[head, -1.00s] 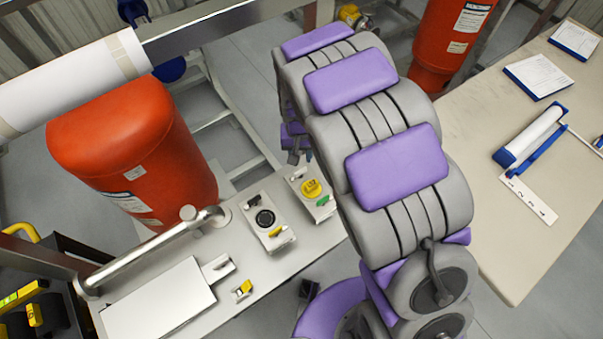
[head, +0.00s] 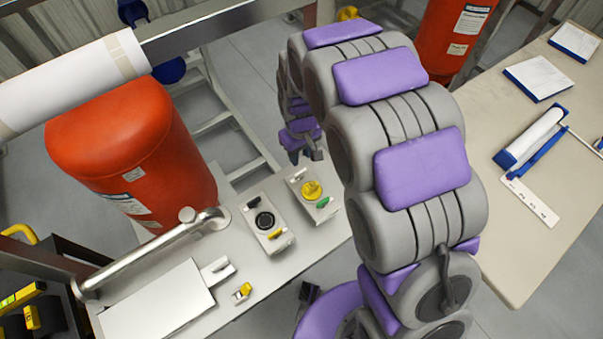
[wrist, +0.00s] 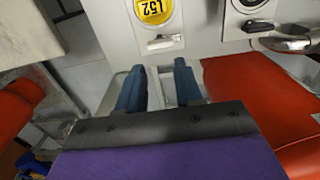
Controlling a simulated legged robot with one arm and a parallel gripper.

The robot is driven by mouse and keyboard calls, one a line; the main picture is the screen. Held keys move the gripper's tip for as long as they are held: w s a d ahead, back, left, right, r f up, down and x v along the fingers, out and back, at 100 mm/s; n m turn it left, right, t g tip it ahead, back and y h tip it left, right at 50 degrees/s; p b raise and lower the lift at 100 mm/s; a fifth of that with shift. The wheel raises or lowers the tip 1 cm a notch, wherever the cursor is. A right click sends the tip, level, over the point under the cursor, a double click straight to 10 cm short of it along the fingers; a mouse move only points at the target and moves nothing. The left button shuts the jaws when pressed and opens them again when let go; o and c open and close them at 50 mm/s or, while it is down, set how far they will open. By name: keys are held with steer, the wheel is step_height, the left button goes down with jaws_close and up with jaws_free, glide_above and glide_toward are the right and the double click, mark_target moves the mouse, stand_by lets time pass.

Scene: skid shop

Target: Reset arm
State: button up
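My arm with its grey joints and purple pads (head: 420,165) arches across the middle of the head view. My gripper (wrist: 160,78) shows two dark blue fingers standing apart in the wrist view, with nothing held between them. In the head view my gripper (head: 308,152) hangs partly behind the arm, just above the panel's upper right end. A control box with a yellow dial (head: 312,190) stands just below it. The yellow dial (wrist: 153,10) also shows at the top of the wrist view, beyond the fingers.
A second box with a black dial (head: 265,220) sits on the grey panel (head: 225,285), beside a metal pipe handle (head: 150,250). A red tank (head: 140,160) stands behind the panel. A table (head: 500,230) with papers and a blue-and-white tool (head: 530,138) is at right.

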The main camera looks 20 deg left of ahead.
stand_by(0.3)
steer(key=s+d+r+m, duration=0.2)
steer(key=s+d+r, duration=0.15)
steer(key=d, duration=0.25)
steer(key=s+d+r+m+b, duration=0.1)
steer(key=s+d+r+m, duration=0.1)
steer(key=s+d+r, duration=0.3)
steer(key=s+d+r+m, duration=0.1)
steer(key=d+r, duration=0.2)
steer(key=d, duration=0.4)
steer(key=s+d+r+m+g, duration=0.1)
steer(key=s+d, duration=0.3)
steer(key=s, duration=0.4)
steer(key=s+d+r+m+b, duration=0.1)
steer(key=s+d+m, duration=0.3)
steer(key=s, duration=0.5)
steer(key=shift+d+r+g, duration=0.35)
steer(key=shift+r+g, duration=0.05)
steer(key=shift+r, duration=0.25)
